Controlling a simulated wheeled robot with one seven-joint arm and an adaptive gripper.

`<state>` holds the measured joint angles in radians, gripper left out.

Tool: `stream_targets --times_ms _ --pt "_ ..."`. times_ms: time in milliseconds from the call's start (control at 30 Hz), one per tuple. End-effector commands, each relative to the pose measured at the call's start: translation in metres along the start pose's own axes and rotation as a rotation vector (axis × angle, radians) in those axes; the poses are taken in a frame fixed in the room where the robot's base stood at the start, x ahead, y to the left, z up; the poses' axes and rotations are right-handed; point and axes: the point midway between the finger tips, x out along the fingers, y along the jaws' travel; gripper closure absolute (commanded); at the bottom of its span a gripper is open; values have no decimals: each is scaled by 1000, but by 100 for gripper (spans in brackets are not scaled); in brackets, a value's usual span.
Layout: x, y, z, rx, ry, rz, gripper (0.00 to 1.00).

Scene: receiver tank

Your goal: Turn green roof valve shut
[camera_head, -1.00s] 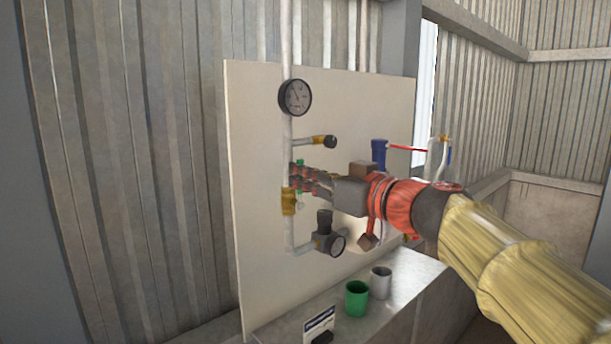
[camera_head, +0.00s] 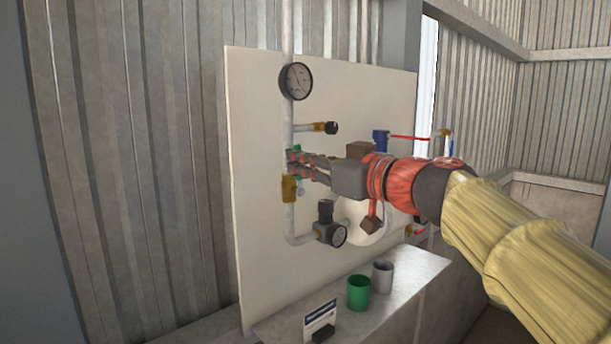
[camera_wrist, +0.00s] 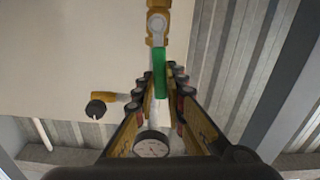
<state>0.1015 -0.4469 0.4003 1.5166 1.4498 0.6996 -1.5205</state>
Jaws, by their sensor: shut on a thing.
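The green roof valve handle is a narrow green lever; it stands lengthwise in the middle of the wrist view (camera_wrist: 160,72), between the fingers. A small part of it shows in the head view (camera_head: 297,177). My gripper (camera_head: 292,165) is at the vertical pipe on the white board; its fingers (camera_wrist: 161,85) are shut on the green handle. The brass valve body (camera_head: 289,188) sits on the pipe just below the fingertips in the head view, and at the top of the wrist view (camera_wrist: 157,22). The fingers hide most of the handle in the head view.
A round gauge (camera_head: 296,81) and a brass side stub with a black cap (camera_head: 327,128) are above my gripper. A dark regulator with a gauge (camera_head: 331,228) is below. A blue valve (camera_head: 381,141) is to the right. A green cup (camera_head: 358,293) and a grey cup (camera_head: 382,276) stand on the ledge.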

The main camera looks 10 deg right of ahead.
Motion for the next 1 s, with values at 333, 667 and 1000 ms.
stream_targets --times_ms 333,667,1000 --pt "0 -14 9 -187 3 0 100" --pt "1 -26 12 -375 2 0 100" --pt "1 -39 19 -599 1 -1 100"
